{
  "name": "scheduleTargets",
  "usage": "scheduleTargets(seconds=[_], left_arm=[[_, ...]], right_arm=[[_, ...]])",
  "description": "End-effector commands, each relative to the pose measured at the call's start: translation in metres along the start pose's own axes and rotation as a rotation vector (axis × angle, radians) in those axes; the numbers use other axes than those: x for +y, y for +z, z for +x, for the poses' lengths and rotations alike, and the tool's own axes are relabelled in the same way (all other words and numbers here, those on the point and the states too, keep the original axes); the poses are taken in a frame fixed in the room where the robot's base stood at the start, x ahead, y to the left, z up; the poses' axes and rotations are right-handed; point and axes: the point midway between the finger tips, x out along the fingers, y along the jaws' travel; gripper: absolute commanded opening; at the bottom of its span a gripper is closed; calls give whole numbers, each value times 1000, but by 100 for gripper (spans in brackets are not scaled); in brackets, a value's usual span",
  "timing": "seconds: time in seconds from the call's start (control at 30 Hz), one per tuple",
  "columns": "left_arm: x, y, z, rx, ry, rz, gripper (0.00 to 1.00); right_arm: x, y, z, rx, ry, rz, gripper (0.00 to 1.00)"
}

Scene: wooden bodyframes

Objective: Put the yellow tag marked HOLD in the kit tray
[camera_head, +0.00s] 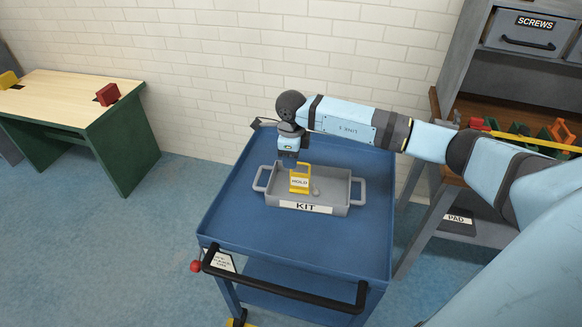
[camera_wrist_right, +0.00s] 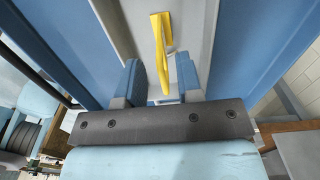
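The yellow tag (camera_head: 299,182), marked HOLD, is in the grey kit tray (camera_head: 320,208), towards its left half, and looks upright. The tray carries a KIT label and stands on the blue cart. My right gripper (camera_head: 290,163) is directly above and just behind the tag, pointing down. In the right wrist view the tag (camera_wrist_right: 161,45) shows edge-on, its near end between the two fingers (camera_wrist_right: 160,85). The fingers are apart, with a gap on each side of the tag. Whether the tag's underside rests on the tray floor is hard to see. My left gripper is not in view.
The blue cart (camera_head: 262,222) has a black handle (camera_head: 285,285) at its front and clear room around the tray. A small grey piece (camera_head: 316,189) lies in the tray beside the tag. A wooden-topped bench (camera_head: 60,95) stands left; shelving with a SCREWS drawer (camera_head: 528,38) stands right.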

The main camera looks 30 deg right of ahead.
Motion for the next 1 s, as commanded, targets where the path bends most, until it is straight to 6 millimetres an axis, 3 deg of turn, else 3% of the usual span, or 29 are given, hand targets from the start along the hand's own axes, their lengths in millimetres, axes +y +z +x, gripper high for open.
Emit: scheduleTargets(seconds=[0.2,0.4,1.0], left_arm=[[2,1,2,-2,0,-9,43],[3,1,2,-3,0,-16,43],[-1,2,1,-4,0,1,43]], right_arm=[[0,0,-46,-1,-2,-1,33],[0,0,-68,0,1,0,33],[0,0,-72,1,1,0,33]])
